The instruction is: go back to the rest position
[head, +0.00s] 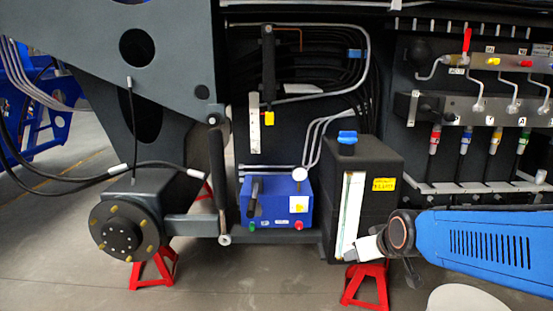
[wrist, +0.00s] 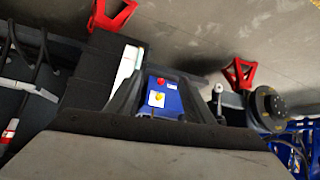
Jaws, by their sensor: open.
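My blue arm reaches in from the right in the head view, with its wrist joint in front of the lower right of the black tank. The gripper's fingers are hard to make out there. In the wrist view my gripper (wrist: 165,78) shows as two dark fingers spread apart with nothing between them. The blue control box (wrist: 160,98) shows behind the gap. In the head view the blue box (head: 275,207) sits on the chassis, with a lever, a gauge, a green knob and a red knob.
The black tank (head: 385,165) with a blue cap (head: 347,137) stands close to my wrist. A valve bank (head: 470,108) with levers and coloured hoses is at upper right. Red stands (head: 367,287) support the chassis. A round hub (head: 125,230) is at left. Floor in front is open.

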